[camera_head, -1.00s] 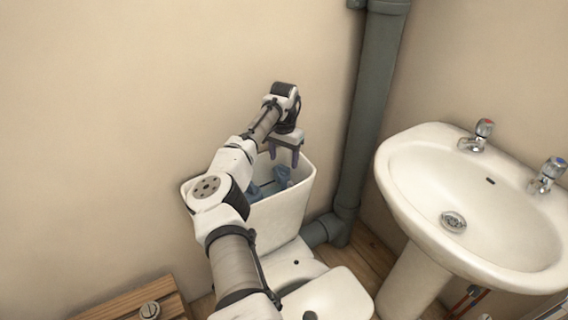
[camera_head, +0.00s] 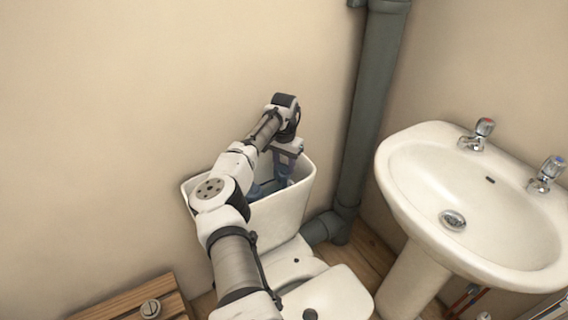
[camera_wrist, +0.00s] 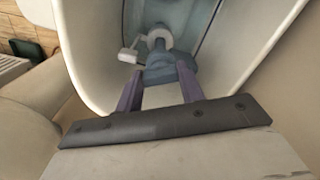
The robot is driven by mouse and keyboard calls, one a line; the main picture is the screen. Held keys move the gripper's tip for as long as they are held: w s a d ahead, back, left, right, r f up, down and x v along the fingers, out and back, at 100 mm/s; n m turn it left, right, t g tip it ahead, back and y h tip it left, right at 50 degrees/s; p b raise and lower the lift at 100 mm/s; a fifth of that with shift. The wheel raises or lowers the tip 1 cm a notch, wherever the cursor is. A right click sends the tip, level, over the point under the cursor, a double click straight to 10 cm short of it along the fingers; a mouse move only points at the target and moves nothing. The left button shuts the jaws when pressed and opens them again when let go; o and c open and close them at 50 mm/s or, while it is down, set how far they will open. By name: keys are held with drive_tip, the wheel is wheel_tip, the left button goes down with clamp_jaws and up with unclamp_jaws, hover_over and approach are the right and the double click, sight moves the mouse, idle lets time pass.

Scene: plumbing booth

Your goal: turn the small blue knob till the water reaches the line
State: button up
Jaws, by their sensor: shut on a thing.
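My gripper (camera_head: 287,158) reaches down into the open white cistern (camera_head: 285,212) from above. In the wrist view its two purple-grey fingers (camera_wrist: 159,82) stand on either side of a blue-grey knob-like part (camera_wrist: 168,70) and are shut on it. This part also shows as a blue patch below the fingers in the head view (camera_head: 283,181). Behind it in the wrist view is a white round fitting (camera_wrist: 159,36) with a small white arm to its left. The cistern's inside looks pale blue-grey.
The cistern's walls (camera_wrist: 83,50) rise close around the gripper. A grey vertical pipe (camera_head: 368,110) stands right of the cistern. A white basin (camera_head: 400,175) with two taps is further right. A wooden slatted piece (camera_head: 135,298) lies at lower left. The wall above is clear.

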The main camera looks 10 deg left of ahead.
drive_tip(key=shift+d+r+n+p, duration=0.1)
drive_tip(key=shift+r+n+p, duration=0.15)
drive_tip(key=shift+p, duration=0.75)
drive_tip(key=shift+n+p, duration=0.35)
drive_tip(key=shift+p, duration=0.15)
drive_tip(key=shift+n+p, duration=0.6)
drive_tip(key=shift+p, duration=0.4)
drive_tip(key=n+p, duration=0.2)
drive_tip(key=n, duration=0.1)
drive_tip(key=shift+f+p, duration=0.1)
drive_tip(key=shift+p, duration=0.25)
drive_tip(key=shift+n+p, duration=0.85)
drive_tip(key=shift+n, duration=0.65)
drive_tip(key=shift+f, duration=0.1)
drive_tip(key=o, duration=1)
